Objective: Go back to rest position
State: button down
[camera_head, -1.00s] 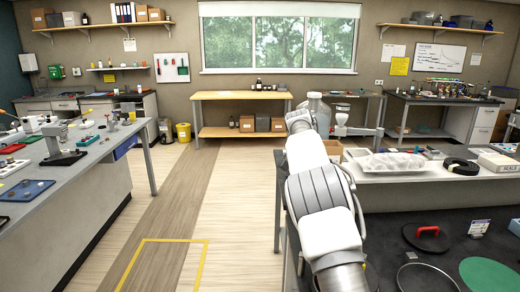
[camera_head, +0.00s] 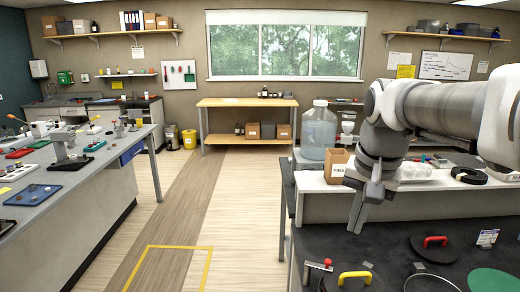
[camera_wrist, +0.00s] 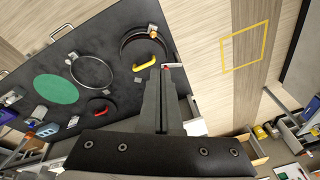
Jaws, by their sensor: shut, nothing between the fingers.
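My gripper (camera_head: 357,212) hangs over the left part of the black worktop (camera_head: 400,250), fingers pointing down, with the arm bent in from the right. In the wrist view my gripper (camera_wrist: 164,72) has its fingers together with nothing between them. A dark round cover with a yellow handle (camera_head: 354,276) lies below and in front of it; the handle also shows near the fingertips in the wrist view (camera_wrist: 146,62). A cover with a red handle (camera_head: 435,240) lies to the right. A metal ring (camera_head: 432,284) and a green disc (camera_head: 495,281) lie on the worktop.
Open floor (camera_head: 235,215) lies to the left.

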jog(key=s+a+f+n+t, duration=0.2)
jog(key=s+f+n, duration=0.1)
jog(key=s, duration=0.4)
jog(key=s+a+f+n+t, duration=0.1)
jog(key=s+a+f+n, duration=0.15)
jog(key=s, duration=0.45)
jog(key=w+d+f+m+g+h+p, duration=0.1)
jog(key=w+d, duration=0.2)
jog(key=w, duration=1)
jog(key=w+d+f+p, duration=0.1)
jog(key=w+d+f, duration=0.1)
jog(key=w, duration=1.1)
jog(key=w+d+f+m, duration=0.1)
jog(key=w+d+f, duration=0.1)
jog(key=w+f, duration=0.6)
jog(key=shift+g, duration=0.4)
jog(key=shift+w+d+f+p, duration=0.15)
jog(key=shift+f+p, duration=0.45)
jog(key=shift+f, duration=1.85)
jog(key=shift+w+f+p, duration=0.25)
jog(key=shift+f+p, duration=0.3)
jog(key=shift+f, duration=1.9)
jog(key=shift+f, duration=0.1)
